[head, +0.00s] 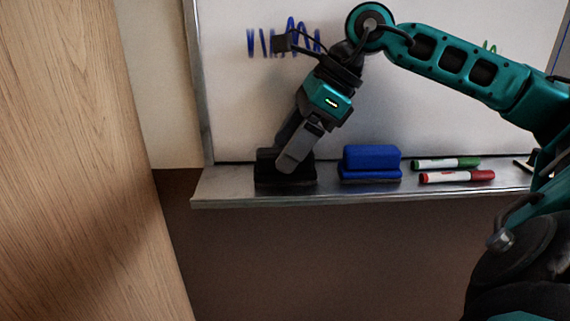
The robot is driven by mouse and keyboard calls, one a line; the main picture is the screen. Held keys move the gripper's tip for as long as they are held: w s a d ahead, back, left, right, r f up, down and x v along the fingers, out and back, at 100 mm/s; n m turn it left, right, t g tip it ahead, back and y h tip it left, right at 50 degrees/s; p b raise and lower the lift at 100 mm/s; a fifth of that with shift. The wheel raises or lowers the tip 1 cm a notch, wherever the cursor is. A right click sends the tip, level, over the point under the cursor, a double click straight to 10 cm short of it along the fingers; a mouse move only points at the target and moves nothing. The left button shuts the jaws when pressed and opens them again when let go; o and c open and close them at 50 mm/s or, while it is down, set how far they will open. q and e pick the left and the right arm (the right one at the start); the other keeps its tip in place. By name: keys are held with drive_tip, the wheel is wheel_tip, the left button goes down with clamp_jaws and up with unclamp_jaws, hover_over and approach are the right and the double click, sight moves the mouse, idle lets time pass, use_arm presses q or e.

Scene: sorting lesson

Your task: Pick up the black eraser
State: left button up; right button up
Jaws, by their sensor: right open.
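The black eraser (272,180) sits on the left part of the whiteboard's metal ledge. My right gripper (285,165) points down at it, with its fingers over and in front of the eraser. The gripper is open, and one grey finger covers part of the eraser's front. The far finger is largely hidden, so I cannot tell whether the fingers touch the eraser. My left gripper is not in view.
A blue eraser (371,160) stands on the ledge (222,187) just right of the black one. A green marker (446,163) and a red marker (457,177) lie further right. The whiteboard (232,120) rises behind. A wooden panel (75,170) fills the left side.

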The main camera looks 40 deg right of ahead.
sight(266, 173)
drive_tip(key=p+x, duration=0.1)
drive_tip(key=x, duration=0.2)
drive_tip(key=shift+f, duration=0.1)
drive_tip(key=shift+w+f, duration=0.1)
drive_tip(key=shift+f, duration=0.15)
drive_tip(key=shift+c, duration=0.3)
drive_tip(key=c, duration=1.1)
drive_tip(key=shift+r, duration=0.1)
